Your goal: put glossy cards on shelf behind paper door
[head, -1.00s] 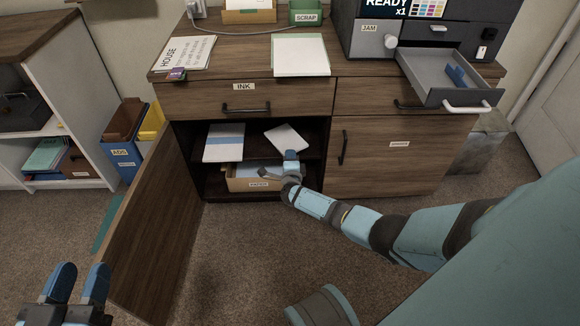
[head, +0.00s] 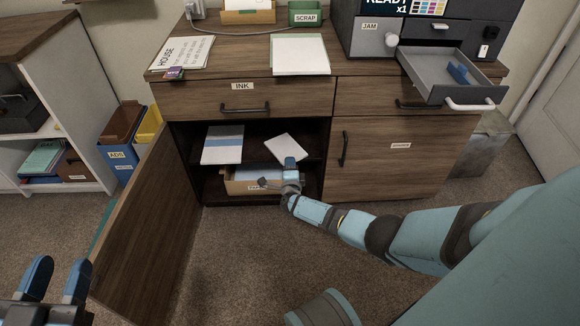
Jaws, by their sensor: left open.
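The left door (head: 150,225) of the wooden cabinet stands open, showing a dark shelf (head: 252,157). A white stack with a blue band (head: 222,145) lies on the shelf's left part. A plain white card or stack (head: 285,146) lies at an angle on its right part. I cannot tell which is glossy. My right gripper (head: 279,173) is at the opening, just below the white card and in front of a labelled box (head: 237,187) below the shelf. Its jaw gap is unclear. My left gripper (head: 54,281) is open and empty at the lower left, away from the cabinet.
The right door (head: 385,160) is closed. A grey tray (head: 440,82) sticks out from the printer (head: 420,30) above it. White paper (head: 300,54) lies on the top. Blue and yellow bins (head: 120,150) stand left of the open door. The carpet in front is clear.

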